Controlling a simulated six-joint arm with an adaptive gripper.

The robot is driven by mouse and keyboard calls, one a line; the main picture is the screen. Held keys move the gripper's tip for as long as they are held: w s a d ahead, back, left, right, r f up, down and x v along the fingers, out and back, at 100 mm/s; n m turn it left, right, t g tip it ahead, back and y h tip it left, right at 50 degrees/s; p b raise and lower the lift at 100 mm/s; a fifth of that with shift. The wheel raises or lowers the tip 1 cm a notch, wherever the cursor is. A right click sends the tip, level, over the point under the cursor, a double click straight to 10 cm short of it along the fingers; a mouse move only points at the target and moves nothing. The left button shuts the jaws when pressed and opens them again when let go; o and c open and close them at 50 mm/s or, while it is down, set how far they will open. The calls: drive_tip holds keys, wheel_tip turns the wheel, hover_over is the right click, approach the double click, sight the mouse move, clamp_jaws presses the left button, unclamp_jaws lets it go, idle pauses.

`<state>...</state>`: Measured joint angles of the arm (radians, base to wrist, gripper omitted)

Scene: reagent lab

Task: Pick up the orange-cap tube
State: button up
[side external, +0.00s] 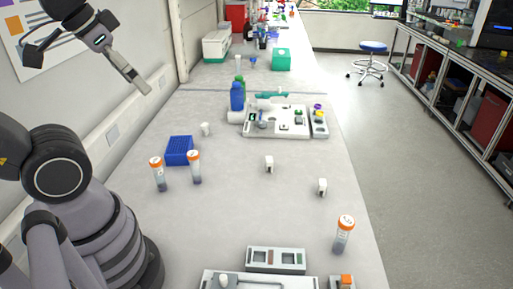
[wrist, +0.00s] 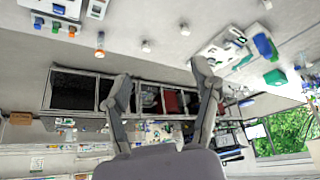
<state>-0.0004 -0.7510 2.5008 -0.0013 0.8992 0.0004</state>
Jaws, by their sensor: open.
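Three upright orange-cap tubes stand on the bench in the side external view. One is at the left (side external: 158,175), one is just right of it (side external: 194,168), and one is near the front right edge (side external: 343,236). One orange-cap tube also shows in the wrist view (wrist: 100,46), at the upper left. My gripper (side external: 88,74) is high at the upper left, in front of the wall and well away from all the tubes. In the wrist view its two fingers (wrist: 162,74) are spread wide with nothing between them.
A blue rack (side external: 179,150) stands behind the two left tubes. Small white pieces (side external: 269,164) are scattered mid-bench. A grey-white tray (side external: 276,260) lies at the front. Blue and green bottles (side external: 237,96) and a white equipment tray (side external: 275,121) are farther back. The bench between is mostly clear.

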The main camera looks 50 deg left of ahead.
drive_tip(key=shift+o, duration=0.6)
